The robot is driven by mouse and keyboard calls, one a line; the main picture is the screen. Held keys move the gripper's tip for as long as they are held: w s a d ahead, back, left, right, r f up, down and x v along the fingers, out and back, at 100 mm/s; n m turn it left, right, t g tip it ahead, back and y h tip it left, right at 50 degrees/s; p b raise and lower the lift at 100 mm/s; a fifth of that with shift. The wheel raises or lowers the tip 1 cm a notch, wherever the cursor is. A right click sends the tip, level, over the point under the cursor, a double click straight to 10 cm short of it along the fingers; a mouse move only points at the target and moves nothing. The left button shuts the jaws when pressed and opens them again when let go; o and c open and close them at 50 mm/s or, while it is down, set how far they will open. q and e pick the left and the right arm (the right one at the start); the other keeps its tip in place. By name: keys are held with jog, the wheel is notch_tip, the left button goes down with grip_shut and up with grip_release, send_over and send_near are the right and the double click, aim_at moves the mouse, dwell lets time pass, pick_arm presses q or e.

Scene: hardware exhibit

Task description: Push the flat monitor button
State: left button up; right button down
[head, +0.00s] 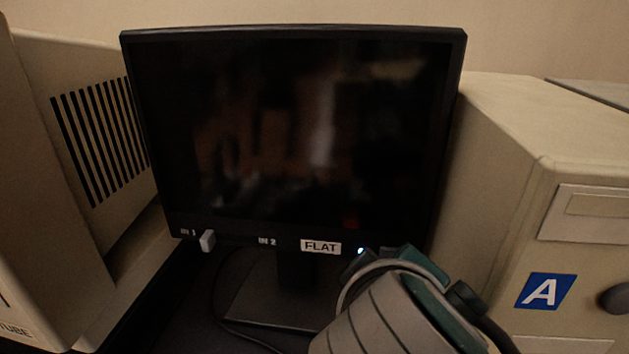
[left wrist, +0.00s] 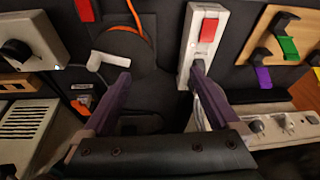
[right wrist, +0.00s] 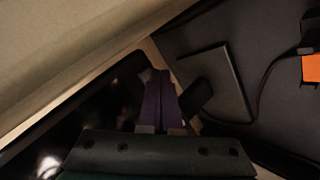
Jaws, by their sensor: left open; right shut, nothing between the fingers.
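The flat monitor (head: 300,130) stands upright with a dark screen and a white "FLAT" label (head: 320,247) on its lower bezel. A small bluish-white light (head: 361,250) glows right of the label. I cannot make out the button for certain; my right arm covers the lower right bezel. My right gripper (head: 372,258) is at that corner. In the right wrist view its purple fingers (right wrist: 158,80) are shut and empty, close to the monitor's edge; contact cannot be told. My left gripper (left wrist: 161,72) is open, with nothing between its fingers, above other equipment.
A beige computer case marked A (head: 545,291) stands right of the monitor, and a beige vented case (head: 95,140) stands left. A grey plug-like piece (head: 207,240) sits near "IN 1". In the left wrist view, a white strip with a red switch (left wrist: 208,30) lies near the right finger.

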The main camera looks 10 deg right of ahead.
jog(key=s+a+p, duration=0.1)
jog(key=s+p, duration=0.1)
jog(key=s, duration=0.4)
jog(key=shift+a, duration=0.35)
dwell(0.4)
